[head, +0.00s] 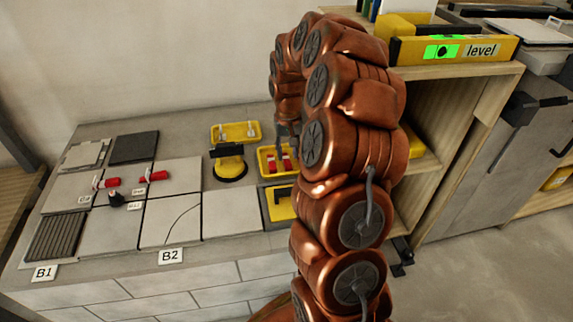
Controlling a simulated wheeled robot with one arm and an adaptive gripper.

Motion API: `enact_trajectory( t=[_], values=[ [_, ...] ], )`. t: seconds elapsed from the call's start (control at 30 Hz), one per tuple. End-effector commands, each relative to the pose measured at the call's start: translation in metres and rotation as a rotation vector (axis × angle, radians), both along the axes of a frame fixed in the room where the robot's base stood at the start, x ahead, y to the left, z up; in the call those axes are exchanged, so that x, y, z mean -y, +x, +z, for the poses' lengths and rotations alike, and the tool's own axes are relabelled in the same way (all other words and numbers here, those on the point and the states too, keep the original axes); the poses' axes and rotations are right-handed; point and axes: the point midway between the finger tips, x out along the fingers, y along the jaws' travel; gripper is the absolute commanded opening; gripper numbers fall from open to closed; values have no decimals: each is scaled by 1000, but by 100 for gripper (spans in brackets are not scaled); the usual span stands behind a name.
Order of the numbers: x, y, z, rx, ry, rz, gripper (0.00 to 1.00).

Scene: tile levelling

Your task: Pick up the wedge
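A yellow tray (264,172) on the worktop holds red wedges (271,164); my arm covers its right side. Two more red pieces, likely wedges, lie on the tiles: one at the left (108,183) and one to its right (153,176). My gripper (284,138) shows only as a small grey part at the end of my copper arm, above or beside the tray. The arm hides most of it. I cannot see its fingers clearly, nor whether it touches a wedge.
A second yellow tray (236,132) with white pieces lies behind. A yellow suction cup (229,165) stands left of the wedge tray. Grey tiles (172,218) cover the left worktop, with labels B1 (44,273) and B2 (170,256). A yellow level (455,49) rests on the right shelf.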

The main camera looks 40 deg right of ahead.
Motion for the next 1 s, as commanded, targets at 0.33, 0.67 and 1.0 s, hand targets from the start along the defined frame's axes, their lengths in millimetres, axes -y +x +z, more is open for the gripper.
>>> enact_trajectory(
  t=[0.33, 0.67, 1.0],
  values=[
    [-1, -5, -41, -4, 3, 1, 35],
    [-1, -4, -40, -2, 2, 1, 21],
    [-1, -4, -40, -2, 2, 0, 6]
  ],
)
